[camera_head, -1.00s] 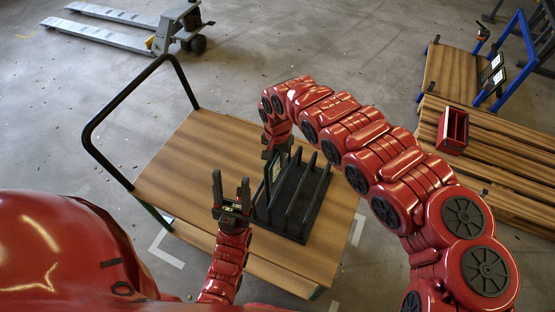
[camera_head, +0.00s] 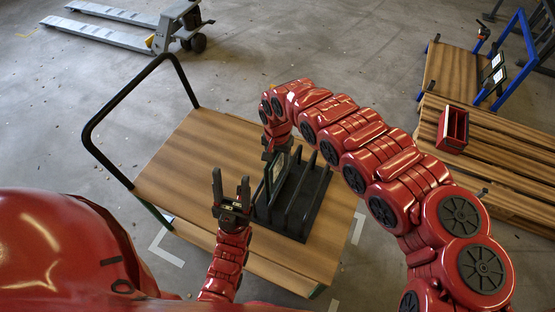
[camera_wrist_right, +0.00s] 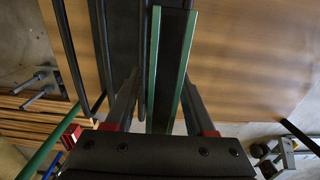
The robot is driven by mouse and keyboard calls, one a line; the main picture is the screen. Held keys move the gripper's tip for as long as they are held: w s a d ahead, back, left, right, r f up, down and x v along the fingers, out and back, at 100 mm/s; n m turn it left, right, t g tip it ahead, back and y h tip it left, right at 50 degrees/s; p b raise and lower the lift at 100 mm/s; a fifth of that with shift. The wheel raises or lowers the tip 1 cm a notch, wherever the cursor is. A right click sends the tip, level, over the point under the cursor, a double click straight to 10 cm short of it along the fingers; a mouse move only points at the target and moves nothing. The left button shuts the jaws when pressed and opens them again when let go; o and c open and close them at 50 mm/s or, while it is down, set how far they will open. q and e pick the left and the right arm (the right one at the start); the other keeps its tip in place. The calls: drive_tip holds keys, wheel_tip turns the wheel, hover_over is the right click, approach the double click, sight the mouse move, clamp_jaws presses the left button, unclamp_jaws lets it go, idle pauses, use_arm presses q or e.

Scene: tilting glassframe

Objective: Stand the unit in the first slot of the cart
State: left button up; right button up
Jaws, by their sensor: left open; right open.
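The unit (camera_head: 272,178), a thin framed panel, stands near-upright at the left end of the black slotted rack (camera_head: 318,205) on the cart (camera_head: 180,178). Its foot is partly hidden, so full seating cannot be told. My right gripper (camera_head: 277,150) is at the unit's upper far end. In the right wrist view, a green-edged dark panel (camera_wrist_right: 173,55), seemingly the unit, runs between the open fingers of my right gripper (camera_wrist_right: 160,105). My left gripper (camera_head: 231,188) is open and empty, fingers up, just left of the rack.
The cart has a black handle (camera_head: 110,108) at its left. A pallet jack (camera_head: 150,35) stands at the back left. At the right are wooden boards (camera_head: 500,160), a red box (camera_head: 453,130) and a blue frame (camera_head: 515,75) with panels. The cart's left deck is clear.

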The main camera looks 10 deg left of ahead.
drive_tip(key=shift+w+r, duration=0.1)
drive_tip(key=shift+r, duration=0.25)
wheel_tip(320, 180, up, 12)
drive_tip(key=b, duration=0.2)
drive_tip(key=shift+f+b, duration=0.2)
drive_tip(key=shift+b, duration=0.15)
drive_tip(key=shift+f, duration=0.15)
